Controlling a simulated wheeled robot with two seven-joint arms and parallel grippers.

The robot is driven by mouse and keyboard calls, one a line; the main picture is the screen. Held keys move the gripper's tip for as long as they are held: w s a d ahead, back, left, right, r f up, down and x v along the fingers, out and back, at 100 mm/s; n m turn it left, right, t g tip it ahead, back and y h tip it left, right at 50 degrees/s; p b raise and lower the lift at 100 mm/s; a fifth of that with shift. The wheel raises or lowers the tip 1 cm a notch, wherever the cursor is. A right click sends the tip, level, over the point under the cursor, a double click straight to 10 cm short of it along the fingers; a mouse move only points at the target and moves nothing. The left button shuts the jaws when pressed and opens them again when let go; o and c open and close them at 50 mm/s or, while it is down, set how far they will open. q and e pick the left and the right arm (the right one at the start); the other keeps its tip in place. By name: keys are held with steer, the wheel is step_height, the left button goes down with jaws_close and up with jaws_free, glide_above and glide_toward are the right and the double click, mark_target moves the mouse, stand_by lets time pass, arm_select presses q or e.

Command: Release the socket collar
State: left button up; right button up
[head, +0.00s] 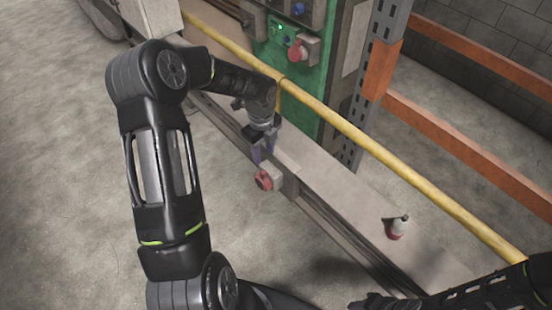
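A grey socket box with a red collar (264,180) sits on the long beige ledge, near the middle of the head view. My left gripper (263,152) points down just above and behind this socket.
A yellow rail (400,174) runs diagonally above the ledge (330,190). Behind it stands a green panel (312,88) with another red socket (297,52). A grey post and orange beams (460,145) stand at the right.

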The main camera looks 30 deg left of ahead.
mark_target(264, 172)
arm_select(q)
steer(key=shift+s+d+r+m, duration=0.1)
steer(key=shift+s+d+m, duration=0.05)
steer(key=shift+s+m, duration=0.3)
steer(key=shift+w, duration=0.1)
steer(key=shift+f, duration=0.2)
step_height(264, 172, down, 8)
steer(key=shift+r+p, duration=0.2)
steer(key=shift+p, duration=0.2)
jaws_close()
stand_by(0.3)
